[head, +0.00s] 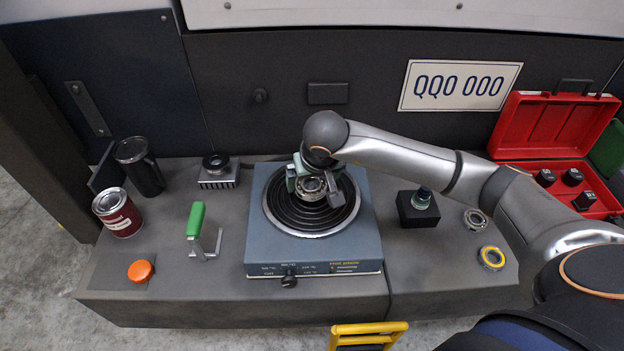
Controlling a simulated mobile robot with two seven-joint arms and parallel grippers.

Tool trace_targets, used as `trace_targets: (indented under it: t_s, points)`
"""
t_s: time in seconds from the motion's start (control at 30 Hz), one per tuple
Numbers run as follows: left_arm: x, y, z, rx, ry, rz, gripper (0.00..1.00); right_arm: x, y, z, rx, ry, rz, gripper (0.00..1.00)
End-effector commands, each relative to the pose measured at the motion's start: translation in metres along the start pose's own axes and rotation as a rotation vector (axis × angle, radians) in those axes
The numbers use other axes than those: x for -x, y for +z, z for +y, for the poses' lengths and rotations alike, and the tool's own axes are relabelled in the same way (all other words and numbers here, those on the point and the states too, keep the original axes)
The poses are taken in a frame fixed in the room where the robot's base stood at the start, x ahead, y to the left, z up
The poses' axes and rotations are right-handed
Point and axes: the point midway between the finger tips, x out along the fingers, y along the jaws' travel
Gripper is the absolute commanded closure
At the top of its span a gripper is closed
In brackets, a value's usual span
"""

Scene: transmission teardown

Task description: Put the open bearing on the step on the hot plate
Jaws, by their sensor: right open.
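The hot plate (265,240) is a blue-grey box with a round, dark ringed plate on top, standing mid-step (225,270). An open metal bearing (311,188) shows over the ringed plate, towards its back. It seems to rest on the plate, but the gripper partly hides its underside. My right gripper (313,185) is open, with one finger on each side of this bearing. Another silver open bearing (475,219) lies on the step to the right. A yellow-ringed bearing (491,258) lies nearer the front. My left gripper is not in view.
A black block (405,211) with a small green-topped part stands right of the hot plate. A green-handled tool (196,222), red can (118,213), dark mug (142,168), finned block (218,172) and orange knob (140,271) stand left. An open red case (551,130) lies at the right.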

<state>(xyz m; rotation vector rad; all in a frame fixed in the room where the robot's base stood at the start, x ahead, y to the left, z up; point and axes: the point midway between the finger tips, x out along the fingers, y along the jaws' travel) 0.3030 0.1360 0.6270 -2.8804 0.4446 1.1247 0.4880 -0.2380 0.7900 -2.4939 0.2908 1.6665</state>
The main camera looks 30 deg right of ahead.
Motion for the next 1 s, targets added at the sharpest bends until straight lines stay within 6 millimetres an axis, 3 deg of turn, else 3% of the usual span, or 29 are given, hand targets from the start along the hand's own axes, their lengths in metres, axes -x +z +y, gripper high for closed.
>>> trace_targets:
  t_s: [0.17, 0.63, 0.8, 1.0]
  points:
    - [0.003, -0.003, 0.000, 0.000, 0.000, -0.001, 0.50, 0.013, -0.003, 0.000, 0.000, -0.001, 0.003, 0.00]
    - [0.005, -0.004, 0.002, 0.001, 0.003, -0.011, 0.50, 0.106, -0.003, 0.000, 0.001, -0.001, 0.005, 0.00]
    - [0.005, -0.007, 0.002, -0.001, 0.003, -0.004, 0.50, 0.121, -0.002, 0.000, 0.000, 0.000, 0.002, 0.00]
    - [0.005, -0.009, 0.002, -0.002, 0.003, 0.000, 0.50, 0.123, -0.001, 0.000, -0.001, 0.000, -0.001, 0.00]
